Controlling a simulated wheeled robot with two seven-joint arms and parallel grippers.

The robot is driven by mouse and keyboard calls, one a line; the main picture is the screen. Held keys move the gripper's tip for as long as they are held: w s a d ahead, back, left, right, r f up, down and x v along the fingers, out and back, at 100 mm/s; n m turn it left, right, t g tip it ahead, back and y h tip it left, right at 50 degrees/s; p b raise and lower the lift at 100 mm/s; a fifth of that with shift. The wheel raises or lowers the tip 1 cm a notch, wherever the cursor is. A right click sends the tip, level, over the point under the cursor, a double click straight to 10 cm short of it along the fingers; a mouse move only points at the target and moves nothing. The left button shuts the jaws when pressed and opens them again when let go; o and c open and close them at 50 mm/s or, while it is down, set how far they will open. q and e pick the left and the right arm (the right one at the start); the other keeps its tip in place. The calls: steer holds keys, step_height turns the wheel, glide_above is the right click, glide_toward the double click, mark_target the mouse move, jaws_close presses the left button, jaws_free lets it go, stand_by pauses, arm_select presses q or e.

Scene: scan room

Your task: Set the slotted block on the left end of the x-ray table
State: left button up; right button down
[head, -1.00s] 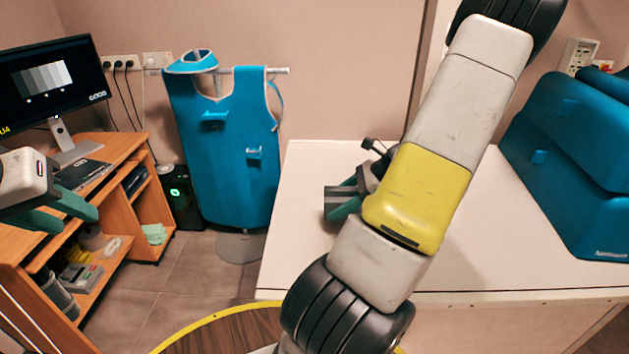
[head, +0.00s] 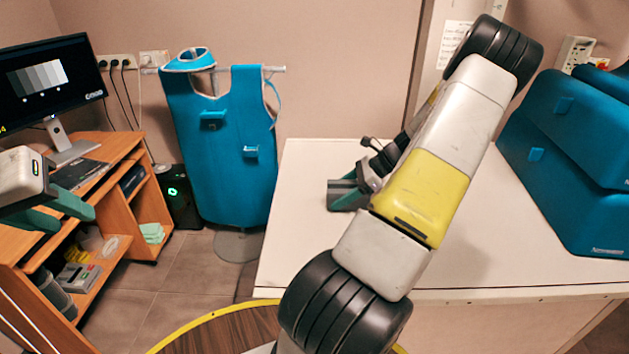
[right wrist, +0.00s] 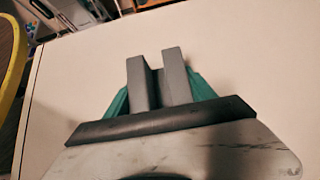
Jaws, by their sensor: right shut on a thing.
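The slotted block (head: 341,190) is grey, with a slot between two upright walls. It also shows in the right wrist view (right wrist: 141,84), between the green fingers. My right gripper (head: 350,196) is shut on it, over the left end of the white x-ray table (head: 310,245). The block is low over the tabletop; I cannot tell whether it touches. My forearm covers part of the table in the head view. My left gripper (head: 50,213) is at the left edge of the head view, its green fingers apart and empty, in front of the wooden desk.
Large blue cushions (head: 570,190) stand on the table's right side. A blue apron (head: 225,150) hangs behind the table's left end. A desk (head: 125,165) with a monitor (head: 45,80) is at the left. The tabletop around the block is clear.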

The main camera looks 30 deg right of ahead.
steer(key=shift+f, duration=0.1)
steer(key=shift+c, duration=1.6)
jaws_free()
